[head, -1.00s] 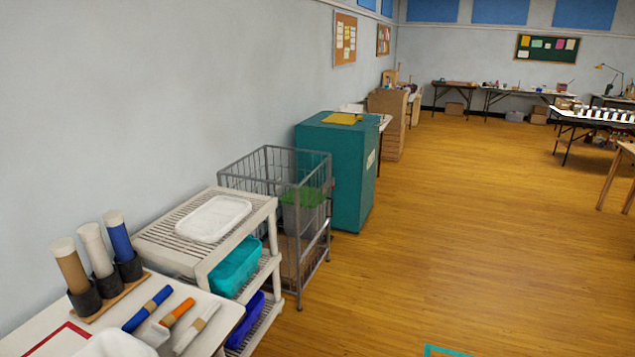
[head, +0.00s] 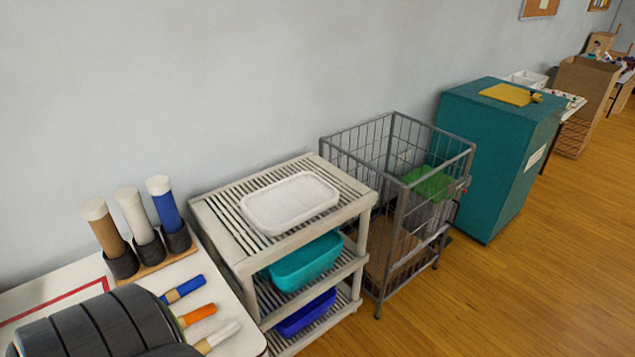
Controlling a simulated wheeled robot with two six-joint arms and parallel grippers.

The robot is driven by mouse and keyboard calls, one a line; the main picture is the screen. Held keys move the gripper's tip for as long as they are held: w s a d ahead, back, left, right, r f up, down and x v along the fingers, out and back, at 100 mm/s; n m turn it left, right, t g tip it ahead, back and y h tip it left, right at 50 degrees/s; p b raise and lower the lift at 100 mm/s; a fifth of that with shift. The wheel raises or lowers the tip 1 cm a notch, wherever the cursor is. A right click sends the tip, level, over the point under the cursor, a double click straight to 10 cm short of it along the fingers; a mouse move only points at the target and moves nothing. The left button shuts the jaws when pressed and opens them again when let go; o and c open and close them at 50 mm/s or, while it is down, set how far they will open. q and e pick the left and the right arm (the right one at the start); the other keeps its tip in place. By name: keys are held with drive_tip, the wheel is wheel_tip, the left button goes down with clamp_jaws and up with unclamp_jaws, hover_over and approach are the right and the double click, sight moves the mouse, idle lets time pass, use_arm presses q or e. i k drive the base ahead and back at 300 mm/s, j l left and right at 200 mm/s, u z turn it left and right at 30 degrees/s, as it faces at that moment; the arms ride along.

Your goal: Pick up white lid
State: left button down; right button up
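The white lid (head: 290,202) lies flat on the slatted top of a light shelf unit (head: 222,226) by the wall. It is a rounded rectangle with a raised rim, and nothing covers it. A dark grey segmented part at the bottom left looks like part of my own arm and covers some of the white table. Neither gripper's fingers can be seen.
A teal bin (head: 305,262) and a blue bin (head: 306,313) sit on the lower shelves. A wire cage cart (head: 378,262) and a teal cabinet (head: 490,160) stand to the right. A white table (head: 215,290) holds upright tubes and lying rolls. Open floor lies at right.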

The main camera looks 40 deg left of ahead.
sight(276, 208)
drive_tip(key=i, duration=1.7)
drive_tip(key=i+u, duration=0.15)
drive_tip(key=i, duration=0.3)
drive_tip(key=i+l+u, duration=0.15)
drive_tip(key=i, duration=0.3)
drive_tip(key=i+l+u, duration=0.15)
drive_tip(key=i, duration=0.3)
drive_tip(key=u, duration=1.9)
